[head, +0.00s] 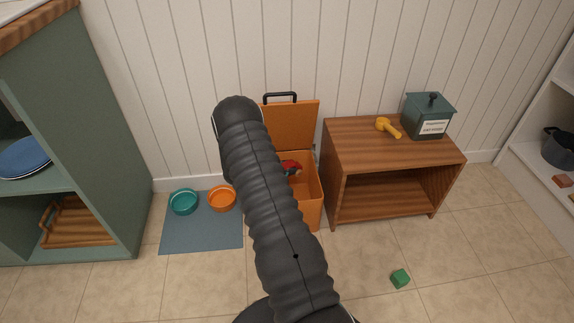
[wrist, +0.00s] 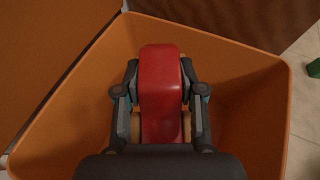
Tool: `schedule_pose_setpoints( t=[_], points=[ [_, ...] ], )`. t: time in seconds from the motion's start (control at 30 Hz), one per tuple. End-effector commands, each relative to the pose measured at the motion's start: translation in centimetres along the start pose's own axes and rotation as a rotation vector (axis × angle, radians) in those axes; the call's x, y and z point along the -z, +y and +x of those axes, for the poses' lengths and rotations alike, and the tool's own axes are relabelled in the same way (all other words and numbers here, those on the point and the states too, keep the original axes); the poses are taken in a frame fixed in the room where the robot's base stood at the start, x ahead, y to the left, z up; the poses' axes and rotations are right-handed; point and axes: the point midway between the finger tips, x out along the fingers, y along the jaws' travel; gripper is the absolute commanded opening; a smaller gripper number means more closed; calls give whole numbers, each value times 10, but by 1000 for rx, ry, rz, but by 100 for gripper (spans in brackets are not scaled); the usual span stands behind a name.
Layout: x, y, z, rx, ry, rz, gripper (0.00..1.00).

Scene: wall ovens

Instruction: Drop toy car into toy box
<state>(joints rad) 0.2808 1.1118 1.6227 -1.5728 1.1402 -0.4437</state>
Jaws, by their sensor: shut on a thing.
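The red toy car (wrist: 161,85) is held between the two fingers of my gripper (wrist: 160,100) in the wrist view. Tan wheels show along its sides. The orange toy box (wrist: 255,95) surrounds the car and gripper in that view, with its walls on both sides. In the head view the toy box (head: 312,200) stands open against the wall, its lid (head: 290,125) raised. A bit of the red car (head: 291,167) shows at the box opening beside my arm. My arm hides the box's left part and most of the gripper.
A wooden side table (head: 365,140) stands right of the box, with a yellow toy hammer (head: 388,127) and a green canister (head: 428,117) on top. A blue mat (head: 200,238) with two bowls lies left. A green block (head: 400,278) lies on the floor.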

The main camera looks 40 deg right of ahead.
Motion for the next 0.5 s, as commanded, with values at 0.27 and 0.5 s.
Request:
schedule_pose_setpoints(
  t=[0.27,0.5],
  points=[
    [3,0,1,-1,0,1,2],
    [3,0,1,-1,0,0,68]
  ],
)
